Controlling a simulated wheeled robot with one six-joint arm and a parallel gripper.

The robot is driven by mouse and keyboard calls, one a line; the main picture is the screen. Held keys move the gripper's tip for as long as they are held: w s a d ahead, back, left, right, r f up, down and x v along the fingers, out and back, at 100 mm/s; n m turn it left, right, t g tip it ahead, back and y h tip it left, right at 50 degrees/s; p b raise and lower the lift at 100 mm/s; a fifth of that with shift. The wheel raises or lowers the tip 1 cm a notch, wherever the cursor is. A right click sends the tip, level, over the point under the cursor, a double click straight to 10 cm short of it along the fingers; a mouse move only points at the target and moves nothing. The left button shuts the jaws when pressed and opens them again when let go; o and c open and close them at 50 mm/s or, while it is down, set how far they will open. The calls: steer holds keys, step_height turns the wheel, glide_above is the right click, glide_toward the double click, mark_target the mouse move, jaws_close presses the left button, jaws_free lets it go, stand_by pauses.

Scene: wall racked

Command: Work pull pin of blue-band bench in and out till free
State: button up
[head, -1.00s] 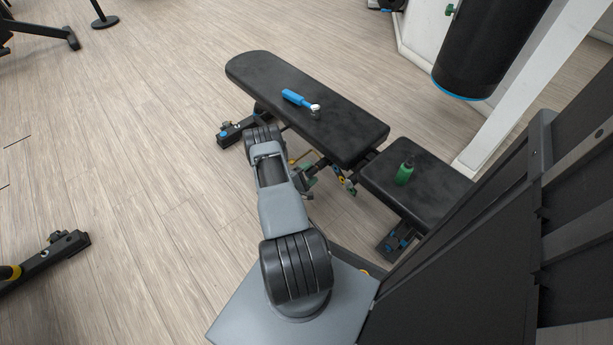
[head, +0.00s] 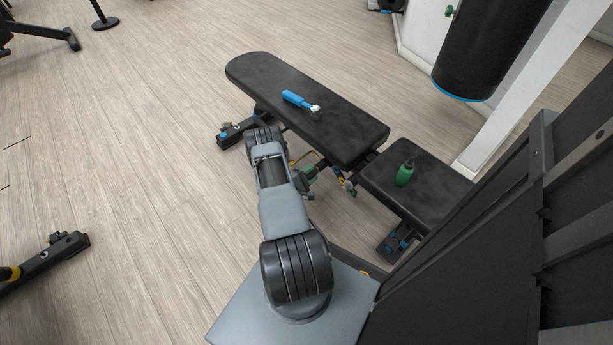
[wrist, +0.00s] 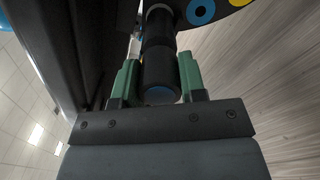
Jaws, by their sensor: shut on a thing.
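The bench (head: 350,136) has black pads and blue caps on its feet, and stands in front of my arm. Its pull pin (wrist: 158,68) shows in the wrist view as a black cylinder with a blue ring at its near end. My gripper (wrist: 158,84) has its green fingers closed on either side of the pin knob. In the head view my gripper (head: 309,178) is small and partly hidden by my arm, beside the bench frame under the long pad. The pin's far end and its seat are hard to make out.
A black hanging bag (head: 490,45) and a white post (head: 510,95) are at the right. The floor (head: 130,130) to the left is mostly clear.

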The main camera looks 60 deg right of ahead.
steer(key=shift+w+a, duration=0.1)
steer(key=shift+a, duration=0.2)
stand_by(0.4)
steer(key=shift+w+a, duration=0.1)
steer(key=shift+a, duration=0.2)
steer(key=shift+w+a, duration=0.15)
steer(key=shift+a, duration=0.25)
steer(key=o, duration=1)
steer(key=shift+a, duration=0.15)
steer(key=p+v, duration=0.3)
steer(key=v, duration=1)
steer(key=shift+w+a, duration=0.15)
steer(key=shift+a, duration=0.15)
